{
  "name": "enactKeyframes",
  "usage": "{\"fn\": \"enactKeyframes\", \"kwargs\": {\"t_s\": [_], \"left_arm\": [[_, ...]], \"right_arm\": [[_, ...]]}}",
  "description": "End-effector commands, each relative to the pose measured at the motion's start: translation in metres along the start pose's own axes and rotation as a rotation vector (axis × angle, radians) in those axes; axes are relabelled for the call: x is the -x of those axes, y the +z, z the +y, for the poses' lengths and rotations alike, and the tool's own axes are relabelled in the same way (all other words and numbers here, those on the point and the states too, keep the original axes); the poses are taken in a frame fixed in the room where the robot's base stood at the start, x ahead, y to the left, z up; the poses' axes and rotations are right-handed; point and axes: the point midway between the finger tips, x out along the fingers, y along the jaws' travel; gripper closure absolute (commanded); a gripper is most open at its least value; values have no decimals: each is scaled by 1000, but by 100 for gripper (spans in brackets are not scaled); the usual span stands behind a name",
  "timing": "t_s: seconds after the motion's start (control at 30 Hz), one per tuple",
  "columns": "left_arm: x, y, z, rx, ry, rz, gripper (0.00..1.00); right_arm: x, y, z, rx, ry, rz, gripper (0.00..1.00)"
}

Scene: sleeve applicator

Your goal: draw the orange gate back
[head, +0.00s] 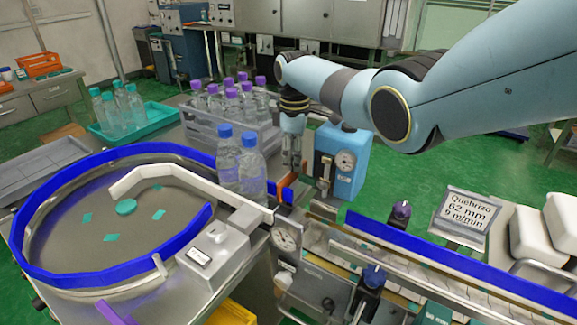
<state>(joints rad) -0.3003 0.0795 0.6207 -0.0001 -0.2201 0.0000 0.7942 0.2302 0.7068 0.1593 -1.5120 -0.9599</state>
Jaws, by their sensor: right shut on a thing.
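The orange gate (286,187) stands at the opening between the round table and the conveyor, beside the two blue-capped bottles (240,160). My right arm comes in from the right, and its gripper (291,168) points down at the gate. The right gripper is shut on the gate's upper part; its fingers hide some of it. The blue box with a dial (342,160) stands just to the right of the gripper. My left gripper is not in view.
The round table (75,230) has a blue rim and a pale curved guide (185,172). A crate (262,138) of purple-capped bottles stands behind the gate. The conveyor's blue rail (450,258) runs to the lower right. A sign (465,212) stands beyond it.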

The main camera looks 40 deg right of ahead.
Motion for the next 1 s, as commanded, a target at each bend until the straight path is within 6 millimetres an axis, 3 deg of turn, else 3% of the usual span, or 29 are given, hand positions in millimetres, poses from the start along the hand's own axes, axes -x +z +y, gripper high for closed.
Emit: {"fn": "enactKeyframes", "kwargs": {"t_s": [0.2, 0.23, 0.4, 0.77, 1.0], "left_arm": [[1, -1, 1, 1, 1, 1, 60], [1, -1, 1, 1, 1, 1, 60], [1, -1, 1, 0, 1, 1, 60], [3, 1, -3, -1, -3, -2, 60], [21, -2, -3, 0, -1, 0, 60]], "right_arm": [[1, -1, -1, 0, 0, 1, 100], [1, -1, -1, 0, 0, 1, 67], [0, -1, -1, 0, -1, 1, 47], [0, -1, -4, 1, -3, 0, 47], [8, -12, -27, 1, -1, 3, 47]]}}
